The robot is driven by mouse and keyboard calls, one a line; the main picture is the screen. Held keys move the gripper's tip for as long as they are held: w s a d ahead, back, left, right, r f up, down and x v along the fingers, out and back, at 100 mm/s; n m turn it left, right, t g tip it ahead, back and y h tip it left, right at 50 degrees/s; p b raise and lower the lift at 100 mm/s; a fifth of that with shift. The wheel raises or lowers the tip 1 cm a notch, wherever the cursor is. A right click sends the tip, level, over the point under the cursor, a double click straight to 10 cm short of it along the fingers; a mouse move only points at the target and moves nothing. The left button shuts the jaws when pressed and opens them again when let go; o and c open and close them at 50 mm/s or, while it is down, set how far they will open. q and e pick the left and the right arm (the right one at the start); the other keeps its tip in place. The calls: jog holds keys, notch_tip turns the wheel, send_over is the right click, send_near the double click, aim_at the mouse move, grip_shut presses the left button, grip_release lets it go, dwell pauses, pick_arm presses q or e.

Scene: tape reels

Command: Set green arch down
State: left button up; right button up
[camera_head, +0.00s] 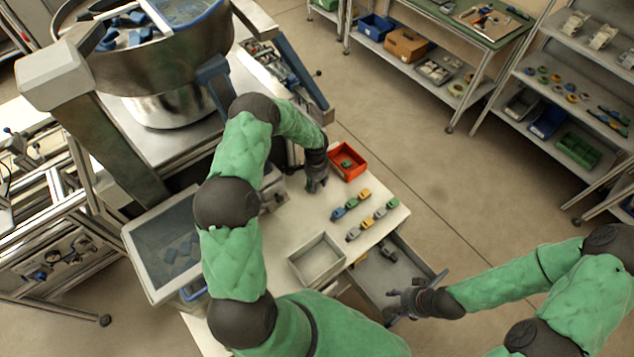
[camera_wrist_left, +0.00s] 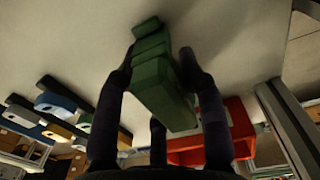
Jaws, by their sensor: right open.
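The green arch (camera_wrist_left: 160,80) is between the fingers of my left gripper (camera_wrist_left: 158,68) in the left wrist view, with a finger against each side. A shadow falls on the pale tabletop beside it, and I cannot tell whether the arch touches the surface. In the head view my left gripper (camera_head: 316,182) is low over the table, just left of the red bin (camera_head: 362,174); the arch is hidden there by the hand. My right gripper (camera_head: 403,304) is open and empty beside the pulled-out drawer (camera_head: 408,268).
Several small coloured blocks (camera_head: 366,222) stand in rows on the table (camera_head: 288,222), right of the left gripper. The red bin holds a green piece (camera_head: 347,163). An empty grey tray (camera_head: 317,260) sits nearer.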

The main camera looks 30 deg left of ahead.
pick_arm(q)
jog(key=o, duration=0.3)
jog(key=shift+d, duration=0.1)
jog(key=shift+d+r, duration=0.1)
jog(key=shift+r, duration=0.1)
jog(key=r+b, duration=0.1)
jog(key=r, duration=1.1)
jog(key=shift+a, duration=0.2)
